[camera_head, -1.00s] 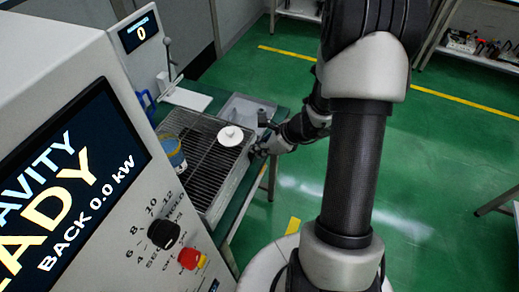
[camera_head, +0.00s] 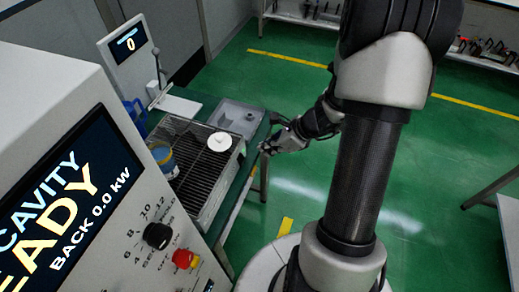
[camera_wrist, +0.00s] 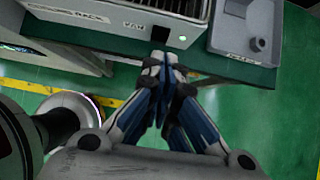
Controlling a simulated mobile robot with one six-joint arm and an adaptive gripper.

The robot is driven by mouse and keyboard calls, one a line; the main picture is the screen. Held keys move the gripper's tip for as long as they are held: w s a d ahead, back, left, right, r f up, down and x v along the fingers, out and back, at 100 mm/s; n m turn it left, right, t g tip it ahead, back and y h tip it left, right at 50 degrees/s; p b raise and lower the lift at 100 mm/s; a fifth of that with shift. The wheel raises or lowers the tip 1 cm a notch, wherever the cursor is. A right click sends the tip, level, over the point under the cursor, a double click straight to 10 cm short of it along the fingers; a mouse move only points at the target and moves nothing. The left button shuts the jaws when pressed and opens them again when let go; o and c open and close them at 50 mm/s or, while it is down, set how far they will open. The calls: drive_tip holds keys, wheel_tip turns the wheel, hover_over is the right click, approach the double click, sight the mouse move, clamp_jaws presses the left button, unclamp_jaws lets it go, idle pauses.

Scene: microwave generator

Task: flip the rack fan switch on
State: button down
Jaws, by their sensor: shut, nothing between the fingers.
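The wire-topped cooling rack (camera_head: 190,190) stands on the green bench in the head view. Its front panel (camera_wrist: 130,30), lettered RACK and FAN, faces my gripper in the wrist view. A small dark part that looks like the fan switch (camera_wrist: 160,33) sits beside the FAN lettering; its position is too small to read. A green light (camera_wrist: 182,38) glows to its right. My gripper (camera_wrist: 164,58) is shut and empty, its tips just below the panel in the picture. In the head view my gripper (camera_head: 268,149) is off the rack's right side, with a gap between.
A white lid (camera_head: 220,141) and a blue-banded container (camera_head: 164,161) rest on the rack. A grey tray (camera_head: 237,117) lies behind it on the bench. The cabinet with display, black knob (camera_head: 157,236) and red button (camera_head: 184,258) stands at left.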

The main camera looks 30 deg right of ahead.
drive_tip(key=p+v, duration=0.1)
drive_tip(key=v, duration=0.3)
drive_tip(key=shift+r, duration=0.1)
drive_tip(key=shift+a, duration=0.1)
idle(0.3)
drive_tip(key=s+a+r+n+g+b, duration=0.2)
drive_tip(key=s+a+r+n, duration=0.1)
drive_tip(key=a+r+n, duration=0.8)
drive_tip(key=s+a+r+n+h+b, duration=0.1)
drive_tip(key=s+a+r+n+h, duration=0.1)
drive_tip(key=s+n, duration=0.4)
drive_tip(key=s+a+r+n+h+b, duration=0.1)
drive_tip(key=s+a+r+n+h, duration=0.1)
drive_tip(key=s+n, duration=0.5)
drive_tip(key=a+r+n, duration=0.1)
drive_tip(key=n, duration=0.3)
drive_tip(key=shift+s+r+t+h, duration=0.2)
drive_tip(key=shift+t+h, duration=0.1)
drive_tip(key=shift+t, duration=0.1)
